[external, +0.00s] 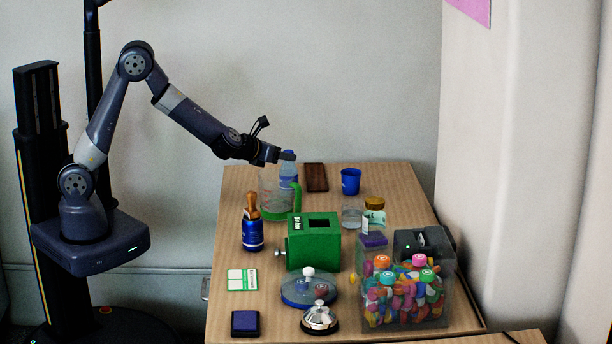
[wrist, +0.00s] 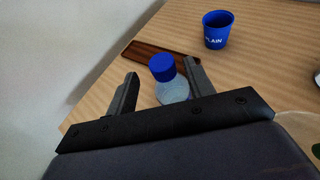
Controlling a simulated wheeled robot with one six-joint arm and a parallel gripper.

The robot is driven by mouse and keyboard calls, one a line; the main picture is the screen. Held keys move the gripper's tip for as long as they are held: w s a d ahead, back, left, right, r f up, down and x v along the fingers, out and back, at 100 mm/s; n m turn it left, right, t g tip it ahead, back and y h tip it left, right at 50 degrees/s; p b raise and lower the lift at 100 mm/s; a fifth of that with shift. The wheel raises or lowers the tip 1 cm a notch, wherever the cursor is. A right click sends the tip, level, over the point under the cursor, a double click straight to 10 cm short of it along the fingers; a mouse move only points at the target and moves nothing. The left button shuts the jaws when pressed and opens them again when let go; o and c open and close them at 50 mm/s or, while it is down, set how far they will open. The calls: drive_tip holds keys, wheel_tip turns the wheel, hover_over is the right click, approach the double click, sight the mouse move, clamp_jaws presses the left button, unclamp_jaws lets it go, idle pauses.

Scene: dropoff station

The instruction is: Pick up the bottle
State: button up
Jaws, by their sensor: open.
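The bottle (wrist: 172,88) is clear with a blue cap and stands upright near the back of the table. In the external view the bottle (external: 288,172) is partly behind my gripper and the green-handled jug. My gripper (external: 288,156) is at the bottle's upper part. In the wrist view my gripper (wrist: 160,84) is open, with the bottle between its two fingers, closer to the right finger. The lower part of the bottle is hidden by the gripper body. I cannot tell whether either finger touches the bottle.
A clear jug with a green handle (external: 297,202) stands just in front of the bottle. A dark brown board (external: 316,178) lies behind it, and a blue cup (external: 350,181) stands to the right. A green box (external: 313,246) and a clear bin of colourful items (external: 405,300) stand nearer the front.

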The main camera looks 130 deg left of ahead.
drive_tip(key=shift+w+p+x, duration=0.1)
drive_tip(key=shift+p+x, duration=0.1)
drive_tip(key=shift+x, duration=1.05)
drive_tip(key=shift+w+p+x, duration=0.15)
drive_tip(key=shift+p+x, duration=0.05)
drive_tip(key=shift+x, duration=1.1)
drive_tip(key=shift+c, duration=0.3)
drive_tip(key=shift+d, duration=0.1)
clamp_jaws()
